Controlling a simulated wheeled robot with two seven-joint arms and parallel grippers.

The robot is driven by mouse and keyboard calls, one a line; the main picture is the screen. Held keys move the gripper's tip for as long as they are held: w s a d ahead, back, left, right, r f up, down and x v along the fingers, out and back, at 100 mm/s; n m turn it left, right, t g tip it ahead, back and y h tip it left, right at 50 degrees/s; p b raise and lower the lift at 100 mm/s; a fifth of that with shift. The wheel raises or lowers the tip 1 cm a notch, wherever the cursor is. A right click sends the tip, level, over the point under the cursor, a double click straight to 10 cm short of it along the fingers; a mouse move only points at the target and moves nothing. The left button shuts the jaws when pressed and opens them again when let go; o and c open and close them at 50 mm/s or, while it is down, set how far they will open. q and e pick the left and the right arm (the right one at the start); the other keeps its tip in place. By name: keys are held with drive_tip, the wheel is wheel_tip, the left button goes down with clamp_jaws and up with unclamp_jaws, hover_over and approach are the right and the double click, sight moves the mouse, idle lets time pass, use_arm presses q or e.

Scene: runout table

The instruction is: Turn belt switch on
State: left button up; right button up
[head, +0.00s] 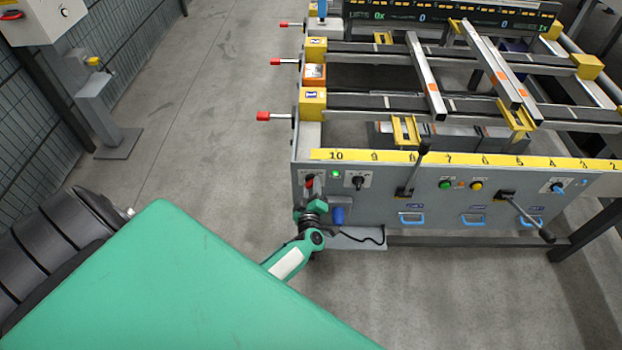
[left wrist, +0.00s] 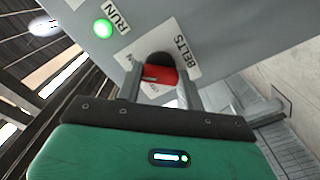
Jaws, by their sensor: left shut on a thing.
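The belt switch (head: 309,181) is a red handle on the grey front panel (head: 400,205) of the table, at its left end. In the left wrist view the red switch handle (left wrist: 160,74) sits on a dark round base, beside a white label reading BELTS. My left gripper (head: 311,193) is at the panel, with its fingers on either side of the handle. In the left wrist view the left gripper (left wrist: 163,88) is shut on the red handle. The fingers hide part of the handle and label. My right gripper is in neither view.
A lit green RUN lamp (left wrist: 103,28) is beside the switch. A black knob (head: 358,182) and a black lever (head: 413,170) are to its right. A blue fitting (head: 338,215) is just right of my gripper. Open floor (head: 220,130) lies left of the table.

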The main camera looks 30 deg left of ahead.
use_arm(q)
drive_tip(key=shift+f+m, duration=0.1)
drive_tip(key=shift+m, duration=0.4)
drive_tip(key=o, duration=1)
drive_tip(key=b+v, duration=0.1)
drive_tip(key=v, duration=1.3)
drive_tip(key=shift+a, duration=0.15)
